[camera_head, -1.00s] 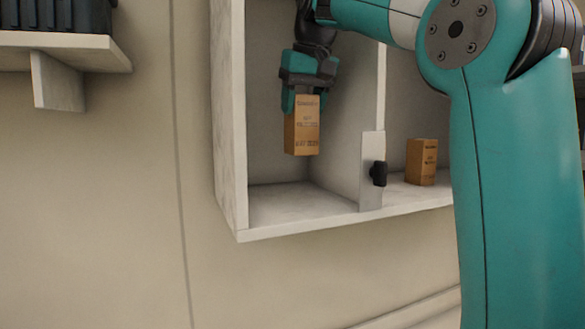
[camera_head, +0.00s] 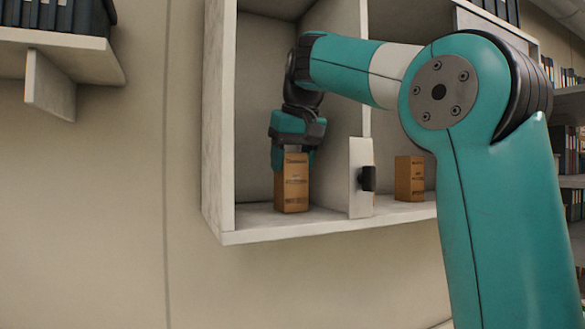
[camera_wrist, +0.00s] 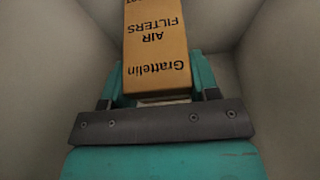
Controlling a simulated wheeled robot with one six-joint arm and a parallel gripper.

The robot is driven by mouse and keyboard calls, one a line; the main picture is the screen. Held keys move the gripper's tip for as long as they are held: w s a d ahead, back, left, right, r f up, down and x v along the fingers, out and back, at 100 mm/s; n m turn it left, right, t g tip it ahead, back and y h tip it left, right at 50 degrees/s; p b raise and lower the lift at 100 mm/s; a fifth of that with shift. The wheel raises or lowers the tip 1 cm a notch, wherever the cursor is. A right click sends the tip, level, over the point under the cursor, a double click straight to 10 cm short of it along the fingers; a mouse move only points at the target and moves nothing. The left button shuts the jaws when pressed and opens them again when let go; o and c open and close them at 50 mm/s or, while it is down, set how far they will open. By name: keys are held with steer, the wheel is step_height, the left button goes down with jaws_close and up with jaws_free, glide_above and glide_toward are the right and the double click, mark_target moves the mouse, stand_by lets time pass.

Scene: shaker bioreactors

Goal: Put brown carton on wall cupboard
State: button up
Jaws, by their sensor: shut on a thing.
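The brown carton (camera_head: 292,186) is upright in the left compartment of the wall cupboard (camera_head: 262,222). Its bottom is at the compartment floor and appears to touch it. My gripper (camera_head: 291,160) comes from above and is shut on the carton's top end. In the wrist view the carton (camera_wrist: 157,45) shows printed text reading "Grattelin AIR FILTERS", and it sits between the two teal fingers (camera_wrist: 157,88). The carton's far sides are hidden.
A second brown carton (camera_head: 409,178) stands in the right compartment. A white plate with a black knob (camera_head: 368,178) stands at the divider's front. A wall shelf with dark binders (camera_head: 55,42) is at upper left. Compartment floor is bare left of the held carton.

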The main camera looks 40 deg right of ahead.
steer(key=shift+f, duration=0.1)
steer(key=o, duration=1.1)
steer(key=shift+c, duration=0.2)
steer(key=p+v, duration=0.5)
steer(key=v, duration=0.7)
steer(key=shift+p, duration=0.35)
